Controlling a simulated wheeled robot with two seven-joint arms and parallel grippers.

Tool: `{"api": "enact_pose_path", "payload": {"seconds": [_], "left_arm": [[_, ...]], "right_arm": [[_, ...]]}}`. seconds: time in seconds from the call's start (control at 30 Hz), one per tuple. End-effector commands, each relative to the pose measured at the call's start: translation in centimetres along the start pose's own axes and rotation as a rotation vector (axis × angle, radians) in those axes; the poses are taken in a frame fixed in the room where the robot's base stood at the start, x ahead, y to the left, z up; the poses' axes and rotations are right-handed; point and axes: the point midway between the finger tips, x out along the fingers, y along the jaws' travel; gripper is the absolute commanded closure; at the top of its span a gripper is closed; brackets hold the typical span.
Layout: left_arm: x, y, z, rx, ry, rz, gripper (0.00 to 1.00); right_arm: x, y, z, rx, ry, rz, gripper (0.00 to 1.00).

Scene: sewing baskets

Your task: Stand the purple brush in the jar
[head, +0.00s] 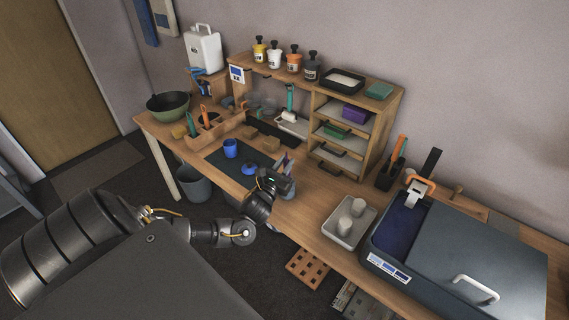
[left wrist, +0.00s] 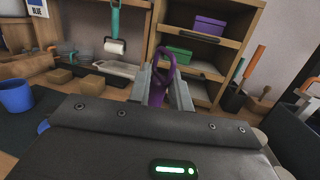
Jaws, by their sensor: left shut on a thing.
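My left gripper (head: 272,182) is over the front edge of the bench, right of the dark mat. In the left wrist view its fingers (left wrist: 162,90) are shut on a purple brush (left wrist: 160,58) with a loop at its top. In the head view a greyish vessel (head: 288,190), perhaps the jar, shows partly behind the gripper. My gripper hides much of it, and I cannot tell whether the brush touches it. My right gripper is in neither view.
A blue cup (head: 231,148) and a small blue piece (head: 250,168) are on the dark mat (head: 222,165). A wooden shelf unit (head: 376,140) stands behind. A pale tray (head: 340,238) with white cylinders and a large grey case (head: 470,250) fill the right.

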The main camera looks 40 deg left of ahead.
Motion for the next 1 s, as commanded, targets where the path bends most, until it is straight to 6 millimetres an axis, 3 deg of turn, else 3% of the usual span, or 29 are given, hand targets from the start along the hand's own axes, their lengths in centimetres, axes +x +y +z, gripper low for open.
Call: {"api": "enact_pose_path", "payload": {"seconds": [0.23, 0.27, 0.47, 0.77, 1.0], "left_arm": [[0.0, 0.0, 0.0, 0.000, -0.001, 0.000, 1.00], [0.0, 0.0, 0.0, 0.000, -0.001, 0.000, 0.78], [0.0, 0.0, 0.0, 0.000, -0.001, 0.000, 0.54], [-0.2, 0.0, -0.1, 0.000, 0.000, -0.001, 0.54], [-3.9, 0.0, -0.3, -0.001, 0.003, -0.002, 0.54]], "right_arm": [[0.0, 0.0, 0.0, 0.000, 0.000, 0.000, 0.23], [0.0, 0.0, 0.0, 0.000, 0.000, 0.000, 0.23], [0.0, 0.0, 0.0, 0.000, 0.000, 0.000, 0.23], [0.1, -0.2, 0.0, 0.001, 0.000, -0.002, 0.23], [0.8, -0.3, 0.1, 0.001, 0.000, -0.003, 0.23]]}}
